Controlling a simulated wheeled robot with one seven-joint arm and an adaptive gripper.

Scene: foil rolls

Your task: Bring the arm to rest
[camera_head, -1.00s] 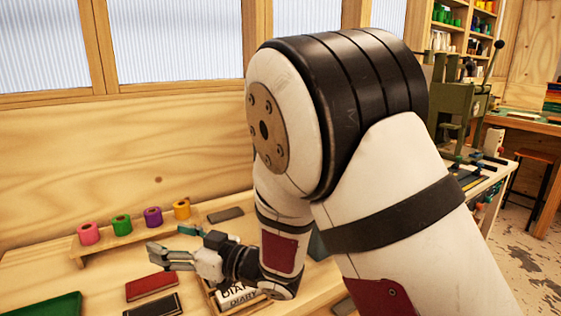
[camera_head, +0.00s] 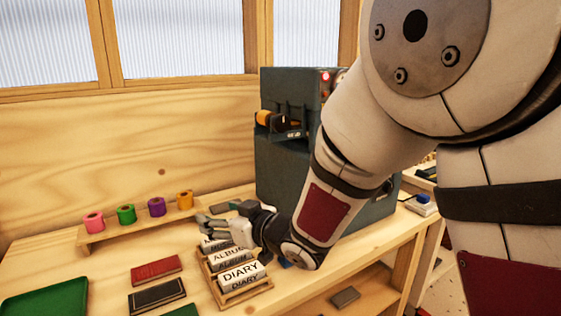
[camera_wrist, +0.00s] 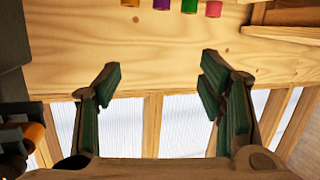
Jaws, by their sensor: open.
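My gripper (camera_head: 208,226) is in the head view above the wooden workbench (camera_head: 106,262), close over the wooden tray of labelled blocks. The wrist view also shows my gripper (camera_wrist: 160,82), with its two green-lined fingers spread wide apart and nothing between them. My white arm with black bands and dark red panels fills the right side of the head view and hides part of the bench.
Several foil rolls, among them a pink one (camera_head: 93,222), stand on a wooden rack. A wooden tray (camera_head: 246,293) holds blocks marked DIARY and ALBUM. A red book (camera_head: 155,269), a black book (camera_head: 157,295) and a green tray (camera_head: 45,306) lie left. A dark grey machine (camera_head: 280,165) stands behind my arm.

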